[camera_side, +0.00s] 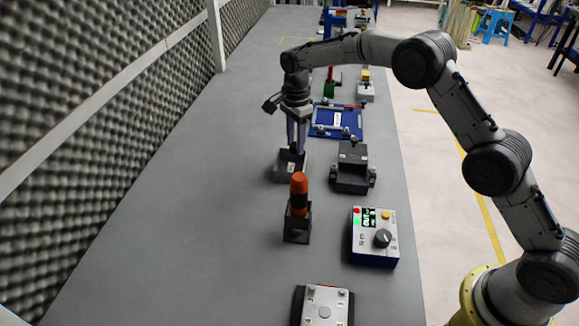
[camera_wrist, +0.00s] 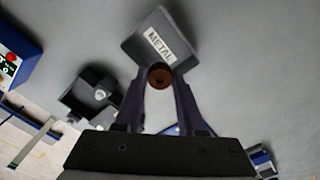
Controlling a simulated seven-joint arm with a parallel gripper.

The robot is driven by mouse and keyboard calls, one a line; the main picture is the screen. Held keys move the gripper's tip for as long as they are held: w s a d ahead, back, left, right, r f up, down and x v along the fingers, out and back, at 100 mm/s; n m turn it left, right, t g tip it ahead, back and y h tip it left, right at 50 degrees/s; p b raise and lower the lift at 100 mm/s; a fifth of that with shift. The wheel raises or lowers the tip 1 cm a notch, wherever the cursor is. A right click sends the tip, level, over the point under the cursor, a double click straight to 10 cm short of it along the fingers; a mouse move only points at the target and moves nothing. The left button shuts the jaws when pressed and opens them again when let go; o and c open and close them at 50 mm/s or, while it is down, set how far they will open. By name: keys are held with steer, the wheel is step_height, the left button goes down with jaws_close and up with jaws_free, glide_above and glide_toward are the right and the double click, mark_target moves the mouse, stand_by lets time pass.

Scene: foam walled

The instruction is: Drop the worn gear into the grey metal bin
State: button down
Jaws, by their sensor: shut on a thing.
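The worn gear (camera_wrist: 160,77) is a small round brown piece with a dark centre, held between the fingertips in the wrist view. The grey metal bin (camera_side: 290,178) stands on the table under my fingertips in the side view. In the wrist view the bin (camera_wrist: 140,45) has a white METAL label and lies just beyond the gear. The height gap between gear and bin is hard to judge.
The table's left is clear up to the foam wall (camera_side: 110,100).

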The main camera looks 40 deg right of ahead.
steer(key=shift+f, duration=1.15)
steer(key=shift+c, duration=2.1)
jaws_free()
step_height(320, 180, up, 14)
steer(key=shift+f, duration=0.1)
